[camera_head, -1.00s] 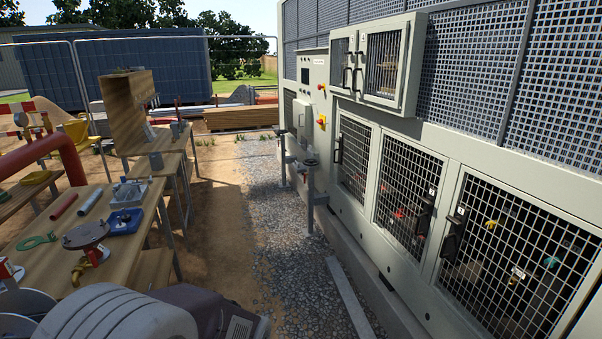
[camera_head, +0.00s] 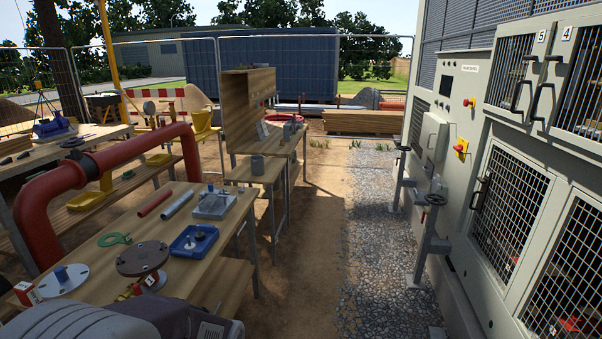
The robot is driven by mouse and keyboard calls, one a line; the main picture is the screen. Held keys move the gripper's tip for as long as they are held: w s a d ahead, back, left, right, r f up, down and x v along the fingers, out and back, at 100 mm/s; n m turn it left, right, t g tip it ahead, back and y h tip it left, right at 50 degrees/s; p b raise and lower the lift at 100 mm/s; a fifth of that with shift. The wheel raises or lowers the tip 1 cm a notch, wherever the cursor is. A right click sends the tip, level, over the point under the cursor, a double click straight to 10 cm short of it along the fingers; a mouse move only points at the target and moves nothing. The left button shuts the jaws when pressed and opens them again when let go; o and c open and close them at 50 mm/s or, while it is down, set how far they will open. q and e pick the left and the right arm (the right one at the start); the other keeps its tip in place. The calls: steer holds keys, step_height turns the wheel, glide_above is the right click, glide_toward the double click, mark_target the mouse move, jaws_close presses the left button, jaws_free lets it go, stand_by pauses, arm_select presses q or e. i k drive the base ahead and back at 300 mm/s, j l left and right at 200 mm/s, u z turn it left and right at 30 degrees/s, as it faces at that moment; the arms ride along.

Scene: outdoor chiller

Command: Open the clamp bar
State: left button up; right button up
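I cannot pick out the clamp bar with certainty in the head view. The grey chiller cabinet (camera_head: 462,165) stands along the right side. Its upper mesh doors, numbered 5 (camera_head: 512,68) and 4 (camera_head: 582,80), look shut and carry black curved handles (camera_head: 527,85). A lower mesh door (camera_head: 508,205) also looks shut, with a black handle (camera_head: 480,192) at its left edge. A small grey box (camera_head: 432,138) sits on the control panel. Neither of my grippers shows; only a grey part of my own body is at the bottom left.
A wooden workbench (camera_head: 107,243) on the left carries flanges, short pipes and a blue tray (camera_head: 194,240). A red pipe (camera_head: 38,212) bends beside it. Valve posts (camera_head: 424,240) stand before the cabinet. The gravel strip (camera_head: 385,275) and dirt path (camera_head: 300,270) between are clear.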

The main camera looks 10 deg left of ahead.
mark_target(211, 191)
steer(key=i+u, duration=0.15)
steer(key=i, duration=0.3)
steer(key=i+l+u, duration=0.15)
steer(key=i, duration=0.3)
steer(key=i+u, duration=0.2)
steer(key=i, duration=0.25)
steer(key=i+l+u, duration=0.15)
steer(key=i, duration=0.3)
steer(key=i+u, duration=0.25)
steer(key=u, duration=0.2)
steer(key=i+l+u, duration=0.15)
steer(key=u, duration=0.35)
steer(key=i+l+u, duration=0.25)
steer(key=u, duration=0.2)
steer(key=i+l+u, duration=0.25)
steer(key=u, duration=0.2)
steer(key=i+l+u, duration=0.1)
steer(key=l+u, duration=0.25)
steer(key=u, duration=0.15)
steer(key=i+l+u, duration=0.1)
steer(key=l+u, duration=0.35)
steer(key=j, duration=0.1)
